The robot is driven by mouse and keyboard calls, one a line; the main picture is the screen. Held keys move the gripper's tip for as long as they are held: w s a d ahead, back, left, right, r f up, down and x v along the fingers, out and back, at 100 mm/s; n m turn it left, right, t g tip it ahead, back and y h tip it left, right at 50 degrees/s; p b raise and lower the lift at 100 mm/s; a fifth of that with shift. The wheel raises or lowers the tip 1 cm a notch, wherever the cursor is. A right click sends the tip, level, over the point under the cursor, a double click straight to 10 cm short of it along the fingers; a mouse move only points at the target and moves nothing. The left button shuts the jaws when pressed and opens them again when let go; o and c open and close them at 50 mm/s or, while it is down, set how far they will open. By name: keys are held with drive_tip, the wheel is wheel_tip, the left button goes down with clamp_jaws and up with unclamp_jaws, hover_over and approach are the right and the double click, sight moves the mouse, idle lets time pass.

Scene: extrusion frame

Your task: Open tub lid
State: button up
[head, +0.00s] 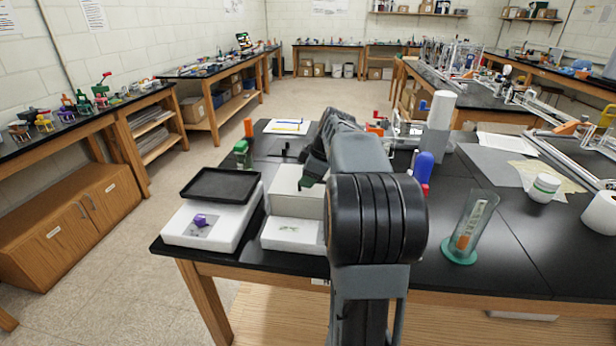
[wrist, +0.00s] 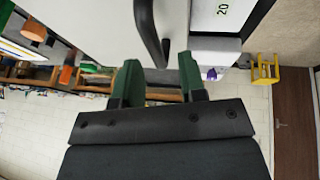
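A white tub (head: 294,204) stands on the black table, left of my arm in the head view. My arm hides its right side, and I cannot tell how far its lid is raised. In the wrist view a white panel (wrist: 110,25) with a curved black handle (wrist: 147,28) fills the top centre. My gripper (wrist: 159,74) has two green fingers, spread apart with a gap between them. The handle's lower end shows in line with that gap; I cannot tell whether it touches a finger. In the head view my gripper (head: 308,180) is mostly hidden by my arm, above the tub.
A white box (head: 207,232) with a black tray (head: 219,185) and a purple piece (head: 201,220) stands at left. A clear holder with a green base (head: 459,250), a blue bottle (head: 423,166) and a white jar (head: 544,188) stand right. The table's front right is clear.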

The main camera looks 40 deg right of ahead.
drive_tip(key=shift+f, duration=0.1)
clamp_jaws()
idle(0.4)
